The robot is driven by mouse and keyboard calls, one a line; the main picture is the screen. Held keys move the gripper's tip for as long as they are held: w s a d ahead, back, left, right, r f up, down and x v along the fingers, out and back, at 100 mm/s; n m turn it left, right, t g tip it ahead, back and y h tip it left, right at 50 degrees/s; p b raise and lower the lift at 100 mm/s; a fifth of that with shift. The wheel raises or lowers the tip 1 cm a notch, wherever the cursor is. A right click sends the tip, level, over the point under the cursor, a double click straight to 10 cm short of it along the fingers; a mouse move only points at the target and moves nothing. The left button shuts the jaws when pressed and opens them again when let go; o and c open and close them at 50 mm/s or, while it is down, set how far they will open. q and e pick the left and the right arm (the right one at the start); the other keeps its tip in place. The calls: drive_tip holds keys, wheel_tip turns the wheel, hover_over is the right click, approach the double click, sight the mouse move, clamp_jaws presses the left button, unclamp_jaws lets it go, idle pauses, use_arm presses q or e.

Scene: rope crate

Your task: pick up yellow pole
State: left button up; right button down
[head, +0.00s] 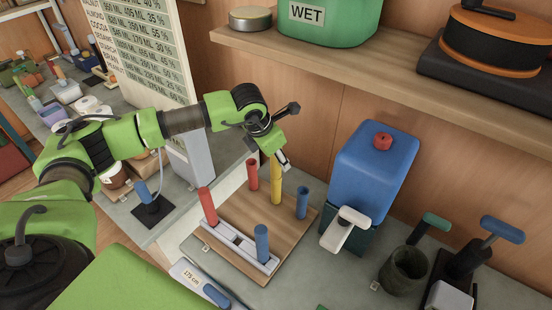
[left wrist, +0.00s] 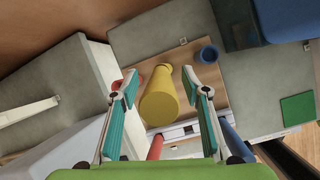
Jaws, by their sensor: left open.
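The yellow pole (head: 276,188) stands upright on a wooden board (head: 232,212). My left gripper (head: 279,160) is at the pole's upper end, reaching in from above and behind it in the head view. In the left wrist view the yellow pole (left wrist: 160,100) lies between the two open fingers (left wrist: 160,82), with a visible gap on each side. The fingers look apart from it. My right gripper is in neither view.
Two red poles (head: 252,175) (head: 207,205) and two blue poles (head: 302,203) (head: 262,243) stand close around on the board. A grey-white rail (head: 240,247) lies along its front. A blue dispenser (head: 372,165) stands right of it, and a shelf (head: 330,58) runs above.

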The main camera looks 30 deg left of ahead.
use_arm(q)
clamp_jaws()
idle(0.3)
